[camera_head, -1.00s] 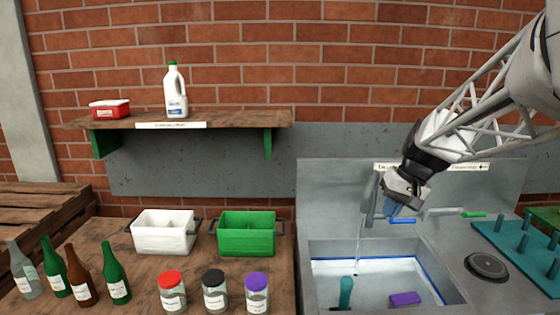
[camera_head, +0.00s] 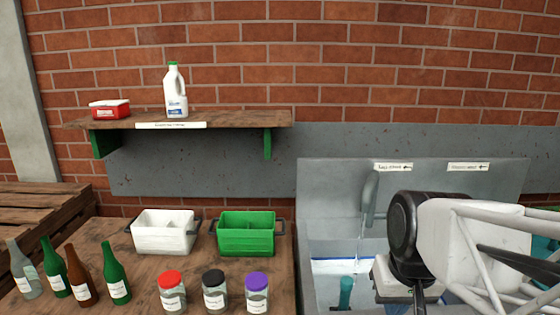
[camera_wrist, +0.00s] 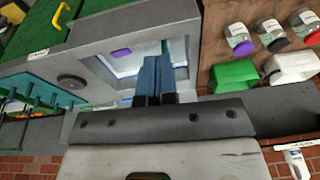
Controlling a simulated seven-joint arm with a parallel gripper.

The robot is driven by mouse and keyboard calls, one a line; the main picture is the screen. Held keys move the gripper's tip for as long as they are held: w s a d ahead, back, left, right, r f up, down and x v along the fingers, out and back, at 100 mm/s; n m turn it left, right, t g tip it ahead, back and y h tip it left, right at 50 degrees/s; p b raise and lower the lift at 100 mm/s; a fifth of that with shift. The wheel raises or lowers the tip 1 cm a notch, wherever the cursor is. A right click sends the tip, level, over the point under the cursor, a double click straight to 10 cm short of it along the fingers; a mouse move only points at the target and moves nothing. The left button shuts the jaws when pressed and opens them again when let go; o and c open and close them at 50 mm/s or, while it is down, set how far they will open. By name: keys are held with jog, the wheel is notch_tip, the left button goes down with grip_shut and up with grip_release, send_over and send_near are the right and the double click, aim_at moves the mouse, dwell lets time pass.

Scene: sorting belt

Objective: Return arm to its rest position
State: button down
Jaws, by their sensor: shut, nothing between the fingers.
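My gripper shows in the wrist view (camera_wrist: 154,78) with its two blue fingers together and nothing between them. In the head view its grey body hangs at the lower right, in front of the sink unit (camera_head: 320,228), and its fingertips are hard to make out there. My arm covers the right part of the sink. A dark green upright object (camera_head: 346,292) stands in the basin. A purple block (camera_wrist: 121,53) in the basin shows in the wrist view and is hidden in the head view.
A tap (camera_head: 370,198) rises behind the basin. A white bin (camera_head: 164,235), a green bin (camera_head: 246,237), several jars and bottles stand on the wooden bench to the left. A shelf (camera_head: 230,119) holds a milk jug (camera_head: 175,92) and a red tub (camera_head: 109,109). A teal rack (camera_wrist: 22,100) stands beyond the sink.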

jog(key=shift+h, duration=0.3)
jog(key=shift+s+a+f, duration=0.1)
jog(key=shift+s+f, duration=0.2)
jog(key=shift+s, duration=0.4)
jog(key=shift+s+a+f, duration=0.1)
jog(key=shift+s+f, duration=0.2)
jog(key=shift+s, duration=0.35)
jog(key=shift+s+f, duration=0.3)
jog(key=shift+s, duration=0.4)
jog(key=c, duration=1.8)
grip_release()
